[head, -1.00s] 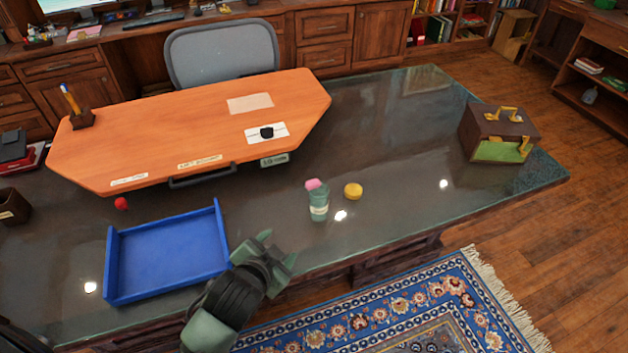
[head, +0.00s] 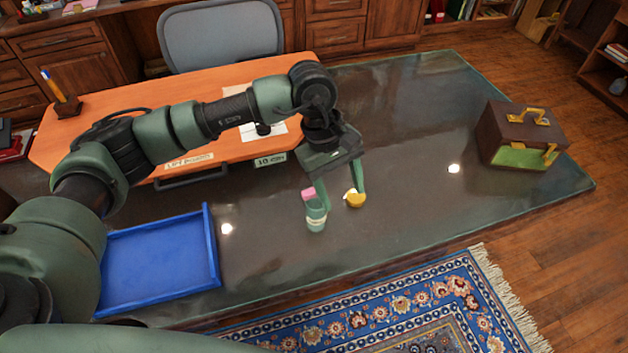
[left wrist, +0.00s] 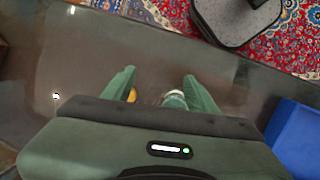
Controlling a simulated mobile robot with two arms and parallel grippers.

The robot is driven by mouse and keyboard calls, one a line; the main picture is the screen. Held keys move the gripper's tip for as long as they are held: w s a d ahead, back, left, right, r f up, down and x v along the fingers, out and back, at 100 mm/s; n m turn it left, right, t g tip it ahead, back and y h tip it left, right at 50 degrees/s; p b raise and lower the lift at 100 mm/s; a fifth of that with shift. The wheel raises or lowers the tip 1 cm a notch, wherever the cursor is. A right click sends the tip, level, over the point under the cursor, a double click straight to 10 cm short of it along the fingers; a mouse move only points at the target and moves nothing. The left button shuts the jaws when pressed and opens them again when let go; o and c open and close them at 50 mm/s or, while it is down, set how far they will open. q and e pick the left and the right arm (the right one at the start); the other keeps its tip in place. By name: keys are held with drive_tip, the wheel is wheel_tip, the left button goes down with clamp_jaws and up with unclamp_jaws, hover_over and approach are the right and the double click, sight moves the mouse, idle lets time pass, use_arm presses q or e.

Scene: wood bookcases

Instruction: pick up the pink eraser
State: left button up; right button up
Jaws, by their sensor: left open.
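The pink eraser (head: 308,194) sits on top of a green jar (head: 316,218) with a pale label, which stands upright on the dark desk. My left gripper (head: 339,192) is open, pointing down over the desk. One finger is beside or in front of the jar's top, partly covering the eraser's right side. The other finger is by a round yellow object (head: 356,199). In the left wrist view the jar (left wrist: 174,98) shows near the right finger of my left gripper (left wrist: 158,75); I cannot make out the eraser there. My right gripper is not in view.
A blue tray (head: 160,264) lies at the desk's front left. My left arm passes over an orange board (head: 120,122). A brown case (head: 518,132) with yellow handles stands at the right. The desk between gripper and case is clear.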

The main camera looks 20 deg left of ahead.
sight(310, 192)
use_arm(q)
drive_tip(key=w+a+y, duration=0.1)
drive_tip(key=a, duration=0.1)
drive_tip(key=w+a+y, duration=0.1)
drive_tip(key=a, duration=0.2)
drive_tip(key=w+a+y, duration=0.1)
drive_tip(key=a, duration=0.1)
drive_tip(key=shift+w+a+r+m+t, duration=0.15)
drive_tip(key=shift+a+r+m+t, duration=0.15)
drive_tip(key=shift+r+t, duration=0.1)
drive_tip(key=shift+f+p, duration=0.3)
drive_tip(key=shift+f, duration=0.15)
wheel_tip(310, 192, down, 6)
drive_tip(key=p, duration=0.2)
drive_tip(key=shift+a+r+p, duration=0.1)
drive_tip(key=shift+r+p, duration=0.15)
drive_tip(key=shift+p, duration=0.15)
drive_tip(key=shift+f, duration=0.45)
drive_tip(key=shift+w, duration=0.1)
clamp_jaws()
